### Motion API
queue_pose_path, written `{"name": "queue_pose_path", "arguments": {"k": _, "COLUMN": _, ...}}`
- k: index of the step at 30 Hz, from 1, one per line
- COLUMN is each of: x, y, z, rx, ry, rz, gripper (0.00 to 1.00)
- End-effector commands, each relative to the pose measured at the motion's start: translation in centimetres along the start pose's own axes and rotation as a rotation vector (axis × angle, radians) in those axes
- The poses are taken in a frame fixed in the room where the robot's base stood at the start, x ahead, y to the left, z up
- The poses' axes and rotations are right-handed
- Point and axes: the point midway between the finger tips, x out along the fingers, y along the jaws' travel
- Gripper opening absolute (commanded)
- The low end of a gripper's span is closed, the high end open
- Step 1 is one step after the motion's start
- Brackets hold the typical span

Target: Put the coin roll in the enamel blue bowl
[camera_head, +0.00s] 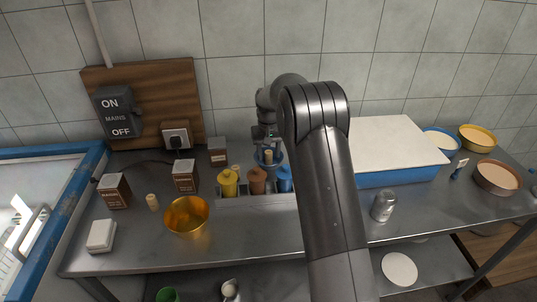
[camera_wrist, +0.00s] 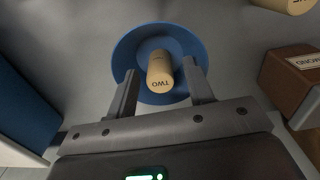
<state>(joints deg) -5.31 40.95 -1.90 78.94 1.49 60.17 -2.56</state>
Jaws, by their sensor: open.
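The blue bowl (camera_wrist: 126,48) fills the middle of the wrist view. A tan coin roll marked TWO (camera_wrist: 160,72) appears within the bowl's outline, slightly tilted. My gripper (camera_wrist: 159,68) is open, with one finger on each side of the roll and a gap showing on both sides. The fingers reach over the bowl's near rim. In the head view my gripper (camera_head: 267,138) is above the bowl (camera_head: 278,158), at the back of the steel bench, partly hidden by my arm.
Another tan roll (camera_wrist: 287,3) and a brown box (camera_wrist: 292,78) lie right of the bowl in the wrist view. Yellow, brown and blue pots (camera_head: 229,184) stand before the bowl. A gold bowl (camera_head: 186,215) is front left. A large blue-and-white box (camera_head: 395,150) stands right.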

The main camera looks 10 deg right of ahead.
Motion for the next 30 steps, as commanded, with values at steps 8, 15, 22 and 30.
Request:
{"name": "queue_pose_path", "arguments": {"k": 8, "x": -5.9, "y": 0.0, "z": -0.1, "rx": 0.0, "ry": 0.006, "rz": 0.0, "gripper": 0.48}}
{"name": "queue_pose_path", "arguments": {"k": 15, "x": -10.0, "y": 0.0, "z": -0.1, "rx": 0.0, "ry": 0.003, "rz": 0.0, "gripper": 0.48}}
{"name": "queue_pose_path", "arguments": {"k": 22, "x": -12.2, "y": 0.1, "z": 0.6, "rx": 0.002, "ry": 0.011, "rz": 0.0, "gripper": 0.48}}
{"name": "queue_pose_path", "arguments": {"k": 30, "x": -18.2, "y": 0.7, "z": 6.6, "rx": 0.02, "ry": 0.09, "rz": -0.001, "gripper": 0.48}}
